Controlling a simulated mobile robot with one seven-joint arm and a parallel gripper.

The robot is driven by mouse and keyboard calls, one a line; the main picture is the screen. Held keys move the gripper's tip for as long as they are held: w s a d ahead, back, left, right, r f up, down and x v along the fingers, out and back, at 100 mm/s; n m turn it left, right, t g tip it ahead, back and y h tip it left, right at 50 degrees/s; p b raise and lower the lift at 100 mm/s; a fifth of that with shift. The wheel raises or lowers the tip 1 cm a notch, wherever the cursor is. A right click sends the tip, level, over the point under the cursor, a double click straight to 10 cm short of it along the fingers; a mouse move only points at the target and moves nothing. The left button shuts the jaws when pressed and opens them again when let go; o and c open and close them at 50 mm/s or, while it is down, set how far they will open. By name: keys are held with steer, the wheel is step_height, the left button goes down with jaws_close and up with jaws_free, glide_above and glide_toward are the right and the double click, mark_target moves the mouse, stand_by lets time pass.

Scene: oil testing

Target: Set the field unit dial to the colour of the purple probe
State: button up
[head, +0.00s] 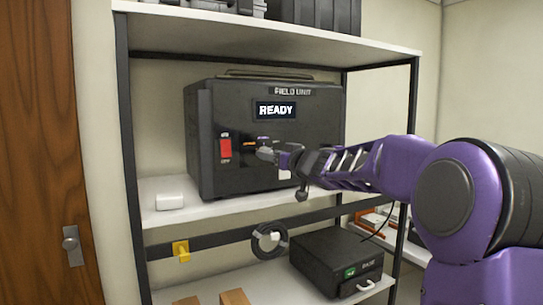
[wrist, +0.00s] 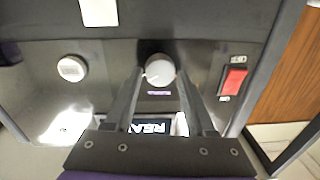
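The field unit (head: 225,110) is a black box on the middle shelf, and its screen (head: 276,110) reads READY. My gripper (head: 268,154) is at its front panel. In the wrist view, turned upside down, the round pale dial (wrist: 159,71) lies between the two fingertips of my gripper (wrist: 159,74). The fingers flank it closely, and I cannot tell whether they press on it. A small purplish label (wrist: 159,92) shows beside the dial, too small to read. I cannot make out a purple probe in either view.
A red switch (head: 225,147) is left of the dial. A second round knob (wrist: 72,68) is on the same panel. A white block (head: 170,201) lies on the shelf, and a black case (head: 335,258) stands below. Shelf posts (head: 127,150) flank the unit.

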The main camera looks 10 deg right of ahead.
jaws_close()
steer(key=shift+r+n, duration=0.1)
steer(key=shift+n, duration=0.2)
steer(key=shift+a+n+p, duration=0.15)
steer(key=shift+n+p, duration=0.55)
steer(key=shift+n, duration=4.7)
steer(key=shift+o, duration=2.2)
jaws_free()
